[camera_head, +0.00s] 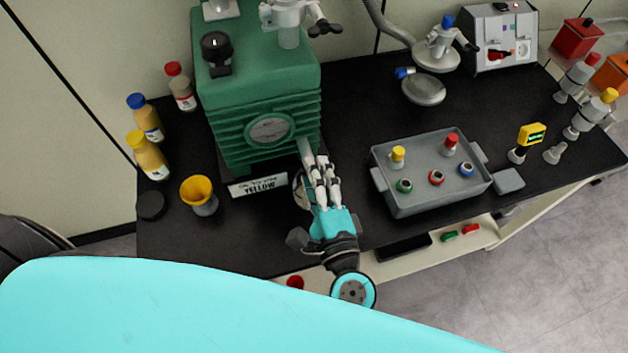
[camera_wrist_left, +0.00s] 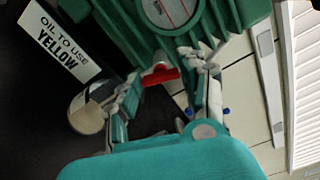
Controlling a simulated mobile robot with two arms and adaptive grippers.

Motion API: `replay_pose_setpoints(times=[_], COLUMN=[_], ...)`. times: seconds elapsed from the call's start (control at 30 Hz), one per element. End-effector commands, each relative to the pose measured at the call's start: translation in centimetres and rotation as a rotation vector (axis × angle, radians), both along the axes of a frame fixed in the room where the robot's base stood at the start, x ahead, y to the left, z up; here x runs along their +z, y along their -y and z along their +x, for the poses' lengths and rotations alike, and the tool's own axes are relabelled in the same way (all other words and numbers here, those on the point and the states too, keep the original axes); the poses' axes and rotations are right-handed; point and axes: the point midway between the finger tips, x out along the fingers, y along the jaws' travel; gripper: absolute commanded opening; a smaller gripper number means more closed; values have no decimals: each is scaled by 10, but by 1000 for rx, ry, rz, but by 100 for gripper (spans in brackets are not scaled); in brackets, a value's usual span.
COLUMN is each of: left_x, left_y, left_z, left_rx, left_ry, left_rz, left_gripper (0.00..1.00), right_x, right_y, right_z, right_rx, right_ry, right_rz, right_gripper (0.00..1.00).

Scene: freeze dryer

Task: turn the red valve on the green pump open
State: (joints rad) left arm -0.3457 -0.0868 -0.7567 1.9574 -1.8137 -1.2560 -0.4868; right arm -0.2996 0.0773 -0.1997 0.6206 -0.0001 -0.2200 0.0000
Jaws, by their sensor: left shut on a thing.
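The green pump (camera_head: 258,85) stands at the back left of the black bench, with a round gauge on its front. It also shows at the top of the left wrist view (camera_wrist_left: 225,14). The red valve (camera_wrist_left: 160,75) is low on the pump's front, between the fingertips of my left gripper (camera_wrist_left: 166,68). My left gripper (camera_head: 316,172) is shut on the valve. In the head view the fingers hide the valve. My right gripper is not in view.
A sign (camera_head: 257,185) reading "OIL TO USE YELLOW" stands by the pump. Several bottles and a yellow funnel (camera_head: 199,193) are on the left. A grey tray (camera_head: 431,201) with small capped parts lies right of my gripper. Bare bench shows behind the tray.

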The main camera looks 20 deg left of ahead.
Motion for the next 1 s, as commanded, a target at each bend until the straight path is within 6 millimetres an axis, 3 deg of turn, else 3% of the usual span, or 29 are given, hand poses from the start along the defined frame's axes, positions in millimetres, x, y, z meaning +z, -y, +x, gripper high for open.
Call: replay_pose_setpoints(times=[0.4, 1.0], left_x=[-2, -1], left_y=[0, 0], left_z=[0, 0], left_rx=[0, 0], left_ry=[142, 177], left_rz=[-210, -263], left_gripper=[10, 10], right_x=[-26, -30], right_y=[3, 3], right_z=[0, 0], right_rx=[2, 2], right_ry=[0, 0], right_rz=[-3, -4], right_gripper=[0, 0])
